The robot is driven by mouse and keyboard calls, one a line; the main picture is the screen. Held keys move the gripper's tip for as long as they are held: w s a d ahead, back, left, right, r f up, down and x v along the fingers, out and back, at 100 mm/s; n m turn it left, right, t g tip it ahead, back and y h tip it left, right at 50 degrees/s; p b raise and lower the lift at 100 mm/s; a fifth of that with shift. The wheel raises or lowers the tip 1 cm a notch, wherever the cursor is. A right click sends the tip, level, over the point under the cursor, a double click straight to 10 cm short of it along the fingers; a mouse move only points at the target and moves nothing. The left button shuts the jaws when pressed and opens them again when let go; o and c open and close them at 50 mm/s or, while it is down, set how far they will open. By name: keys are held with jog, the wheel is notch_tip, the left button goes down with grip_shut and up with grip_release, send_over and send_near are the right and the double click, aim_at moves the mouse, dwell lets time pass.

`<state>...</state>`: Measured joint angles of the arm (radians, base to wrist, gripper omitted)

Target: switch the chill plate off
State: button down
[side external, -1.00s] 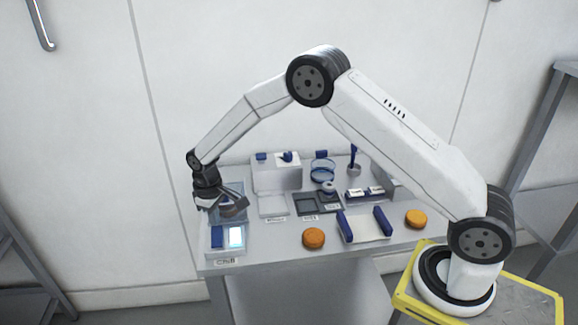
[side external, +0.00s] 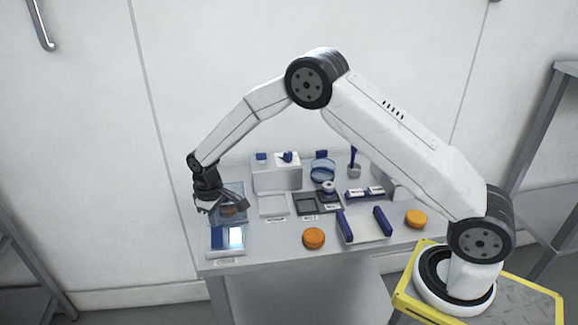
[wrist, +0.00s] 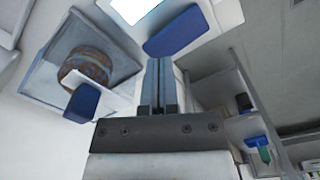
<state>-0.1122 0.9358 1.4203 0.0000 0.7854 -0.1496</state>
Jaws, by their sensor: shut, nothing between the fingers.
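The unit at the table's left front has a blue rocker (side external: 217,237) beside a brightly lit white panel (side external: 236,237). A label is at its front edge, too small to read now. A grey plate behind it bears a brown round (side external: 232,212), partly covered by my gripper (side external: 222,207). My gripper is above this plate, behind the rocker. In the wrist view, my gripper (wrist: 158,62) is shut and empty, its tips pointing towards a blue piece (wrist: 178,32) beside the lit panel (wrist: 137,8). I cannot tell whether they touch. The brown round (wrist: 88,68) lies left of the fingers.
Two orange rounds (side external: 314,238) (side external: 415,219) lie near the front and right, with a blue-ended rack (side external: 365,228) between them. Dark square plates (side external: 306,205) and a white box (side external: 277,173) stand behind. The front table strip is fairly clear.

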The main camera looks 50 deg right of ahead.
aim_at(220, 230)
jog(key=shift+f, duration=1)
dwell(0.9)
jog(key=shift+r, duration=3.55)
jog(key=shift+s+d+r, duration=0.2)
jog(key=shift+s+r, duration=0.1)
jog(key=shift+s, duration=0.15)
jog(key=s+d+r+m+t, duration=0.1)
jog(key=s+d+r, duration=0.1)
jog(key=s, duration=1)
jog(key=s+d+r+m+t, duration=0.1)
jog(key=s+d+r+m, duration=0.1)
jog(key=s, duration=1)
jog(key=shift+d+r+t, duration=0.3)
jog(key=shift+d+r, duration=0.25)
jog(key=shift+d, duration=0.25)
